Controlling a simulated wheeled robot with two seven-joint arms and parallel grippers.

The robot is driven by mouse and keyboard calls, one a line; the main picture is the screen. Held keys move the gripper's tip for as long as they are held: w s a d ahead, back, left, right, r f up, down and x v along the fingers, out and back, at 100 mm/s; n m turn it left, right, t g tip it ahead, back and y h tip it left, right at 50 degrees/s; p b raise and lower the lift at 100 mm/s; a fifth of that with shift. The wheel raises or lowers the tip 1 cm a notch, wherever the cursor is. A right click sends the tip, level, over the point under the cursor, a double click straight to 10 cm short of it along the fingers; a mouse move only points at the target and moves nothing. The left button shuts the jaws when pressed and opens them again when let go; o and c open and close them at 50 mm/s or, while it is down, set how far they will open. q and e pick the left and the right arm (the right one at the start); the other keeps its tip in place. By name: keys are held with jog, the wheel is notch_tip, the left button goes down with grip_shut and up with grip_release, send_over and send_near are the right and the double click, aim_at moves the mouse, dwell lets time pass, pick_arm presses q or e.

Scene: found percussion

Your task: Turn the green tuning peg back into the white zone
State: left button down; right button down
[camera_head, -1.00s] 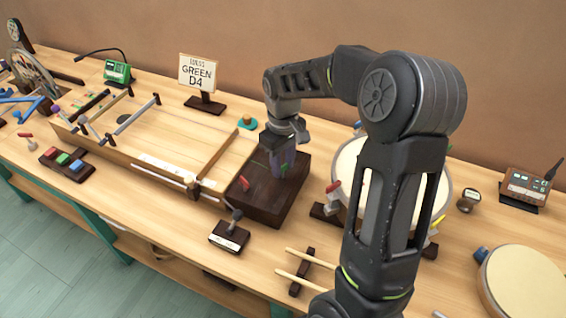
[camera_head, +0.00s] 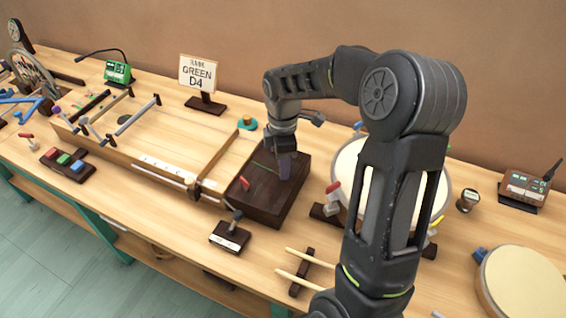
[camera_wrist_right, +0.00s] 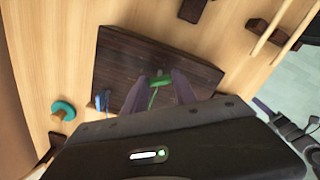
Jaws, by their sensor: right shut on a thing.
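The green tuning peg (camera_wrist_right: 160,82) shows in the right wrist view between the fingertips of my right gripper (camera_wrist_right: 163,84), which is shut on it. In the head view my right gripper (camera_head: 284,166) points down onto the dark wooden block (camera_head: 262,200) at the end of the string board, and its fingers hide the peg. A thin green line runs on the block's top beside the fingers. A red peg (camera_head: 244,183) stands near the block's left edge, and a blue peg (camera_wrist_right: 101,101) shows in the wrist view. I cannot make out a white zone at the peg. My left gripper is not in view.
A sign reading GREEN D4 (camera_head: 197,73) stands behind the board. A green meter box (camera_head: 117,72) is at the back left. A small dark stand (camera_head: 230,237) is in front of the block. A drum (camera_head: 350,165) is close on the right, partly behind my arm.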

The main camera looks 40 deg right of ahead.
jog(key=shift+n, duration=1.5)
jog(key=c, duration=1)
grip_release()
jog(key=shift+r, duration=3.9)
